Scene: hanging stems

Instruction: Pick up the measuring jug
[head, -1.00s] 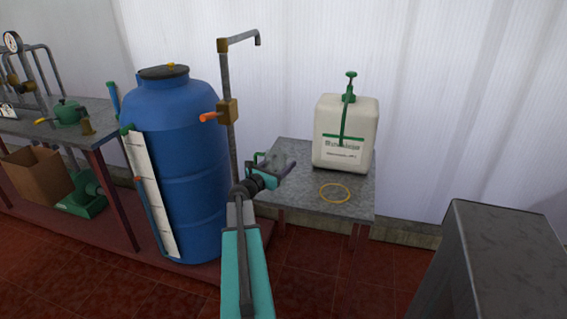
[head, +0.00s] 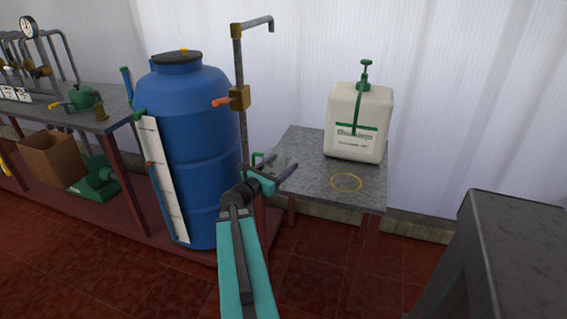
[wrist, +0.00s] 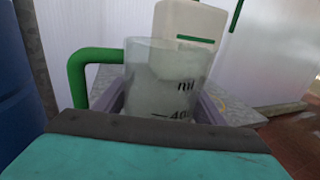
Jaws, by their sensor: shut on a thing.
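The measuring jug (wrist: 165,85) is clear, with dark scale marks and a green handle (wrist: 88,75). In the wrist view it stands upright between the two fingers of my gripper (wrist: 165,112), which is shut on it. In the head view the jug (head: 277,158) is small and partly hidden by my gripper (head: 277,176), at the left end of the small grey table (head: 310,180). I cannot tell whether its base touches the table.
A white jerrycan (head: 357,125) with a green pump stands on the table, with a yellow ring (head: 346,182) in front. A blue barrel (head: 190,110) and an upright pipe with a tap (head: 239,95) stand close on the left. A dark metal box (head: 530,240) is at the right.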

